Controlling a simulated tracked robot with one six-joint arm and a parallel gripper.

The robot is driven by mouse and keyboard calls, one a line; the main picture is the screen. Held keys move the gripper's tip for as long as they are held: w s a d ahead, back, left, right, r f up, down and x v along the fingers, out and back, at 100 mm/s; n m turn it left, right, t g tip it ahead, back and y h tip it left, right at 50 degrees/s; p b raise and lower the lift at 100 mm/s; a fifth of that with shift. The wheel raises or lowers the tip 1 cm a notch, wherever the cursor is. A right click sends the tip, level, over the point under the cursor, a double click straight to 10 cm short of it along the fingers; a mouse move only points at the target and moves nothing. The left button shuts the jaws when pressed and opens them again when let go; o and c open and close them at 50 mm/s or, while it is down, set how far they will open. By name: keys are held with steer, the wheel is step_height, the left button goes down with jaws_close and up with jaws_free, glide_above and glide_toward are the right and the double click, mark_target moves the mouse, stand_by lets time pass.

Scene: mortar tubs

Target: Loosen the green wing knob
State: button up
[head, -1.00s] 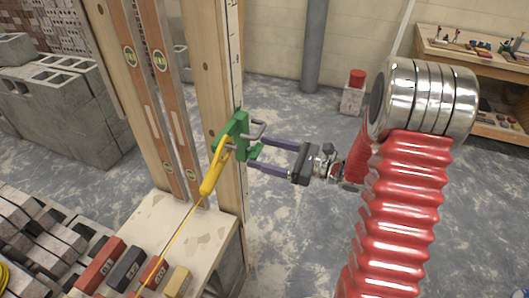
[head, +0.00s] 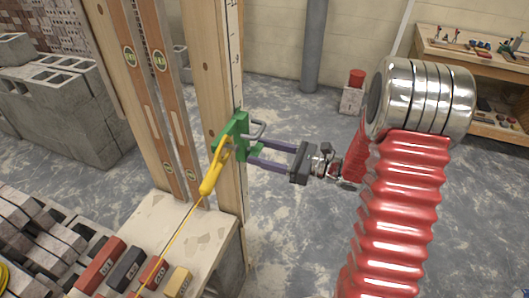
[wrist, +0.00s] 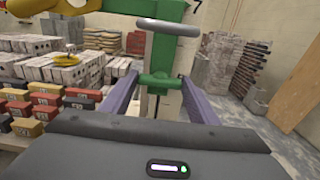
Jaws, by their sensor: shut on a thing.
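The green wing knob (wrist: 160,80) sits below the green bracket (wrist: 163,45) in the wrist view, between the tips of my two purple fingers. My gripper (head: 253,152) is shut on the knob, reaching in from the right in the head view, where the fingers largely hide the knob. The green bracket (head: 237,128) is clamped on the upright timber post (head: 208,75). A grey metal bar (wrist: 168,28) sticks out of the bracket above the knob. A yellow line holder (head: 213,175) hangs at the bracket, with a yellow string running down to the lower left.
Two wooden spirit levels (head: 143,85) stand left of the post. A pale block (head: 165,222) lies at its foot, with coloured bricks (head: 125,268) in front. Grey blocks (head: 65,110) stand at left, a workbench (head: 480,50) back right.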

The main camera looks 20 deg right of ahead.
steer(key=shift+a+n, duration=0.1)
steer(key=shift+n, duration=0.3)
steer(key=n, duration=0.4)
steer(key=shift+s+a, duration=0.1)
steer(key=n, duration=0.8)
steer(key=shift+s+a+f, duration=0.1)
steer(key=n, duration=0.5)
steer(key=shift+f, duration=0.1)
stand_by(0.3)
